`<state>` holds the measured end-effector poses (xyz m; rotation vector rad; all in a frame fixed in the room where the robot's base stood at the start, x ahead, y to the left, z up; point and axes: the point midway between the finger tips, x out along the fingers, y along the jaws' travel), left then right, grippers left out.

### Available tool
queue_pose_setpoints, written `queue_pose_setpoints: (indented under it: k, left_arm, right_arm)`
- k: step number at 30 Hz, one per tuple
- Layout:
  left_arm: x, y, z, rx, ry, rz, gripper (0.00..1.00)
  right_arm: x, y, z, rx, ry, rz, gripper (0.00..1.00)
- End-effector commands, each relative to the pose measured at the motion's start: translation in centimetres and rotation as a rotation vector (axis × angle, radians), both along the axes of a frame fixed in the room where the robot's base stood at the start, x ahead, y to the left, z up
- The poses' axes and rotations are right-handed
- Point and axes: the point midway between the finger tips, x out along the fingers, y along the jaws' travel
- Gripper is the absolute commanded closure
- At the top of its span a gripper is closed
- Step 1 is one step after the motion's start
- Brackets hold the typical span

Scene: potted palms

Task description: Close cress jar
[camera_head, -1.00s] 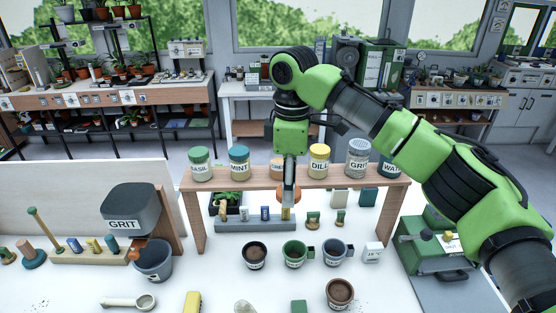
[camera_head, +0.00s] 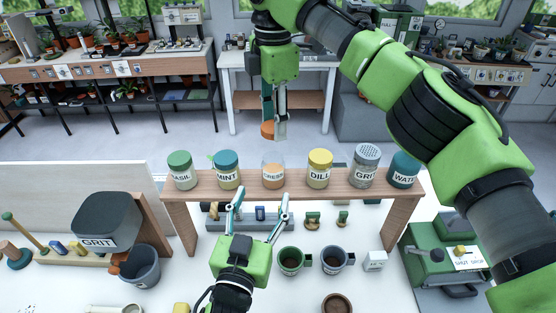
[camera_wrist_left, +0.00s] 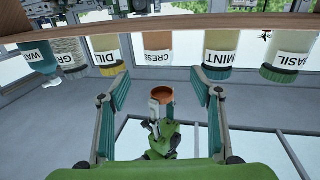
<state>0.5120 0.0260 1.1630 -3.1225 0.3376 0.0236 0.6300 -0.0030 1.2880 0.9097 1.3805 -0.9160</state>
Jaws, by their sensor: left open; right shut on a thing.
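The cress jar (camera_head: 273,177) stands upright on the wooden shelf between the mint and dill jars, its top uncovered. It hangs inverted in the left wrist view (camera_wrist_left: 158,56). My right gripper (camera_head: 274,128) is shut on an orange-brown lid (camera_head: 267,131), above the cress jar in the head picture and apart from it. The lid also shows in the left wrist view (camera_wrist_left: 160,95). My left gripper (camera_head: 261,194) is open and empty, its fingers pointing up in front of the shelf, just below the cress jar in the picture.
Basil (camera_head: 182,170), mint (camera_head: 227,170), dill (camera_head: 320,169), grit (camera_head: 367,166) and water (camera_head: 403,169) jars share the shelf (camera_head: 340,190). Green (camera_head: 291,260) and blue-grey (camera_head: 335,259) cups stand on the table below. A grit dispenser (camera_head: 105,222) is at left.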

Motion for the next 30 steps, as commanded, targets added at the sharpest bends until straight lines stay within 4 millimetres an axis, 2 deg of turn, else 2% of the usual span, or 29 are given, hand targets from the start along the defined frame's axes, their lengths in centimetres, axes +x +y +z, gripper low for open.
queue_pose_setpoints:
  k: [14,20,30]
  left_arm:
    - [0.5,-0.3,0.2,0.0,-0.008,-0.005,0.41]
    - [2.9,-0.9,0.3,0.001,-0.01,-0.005,0.41]
    - [9.0,-2.2,0.2,0.001,-0.009,-0.005,0.41]
  right_arm:
    - [0.0,0.0,0.0,0.0,0.0,0.0,0.7]
    - [0.0,0.0,0.0,0.0,0.0,0.0,0.7]
    - [0.0,0.0,0.0,0.0,0.0,0.0,0.7]
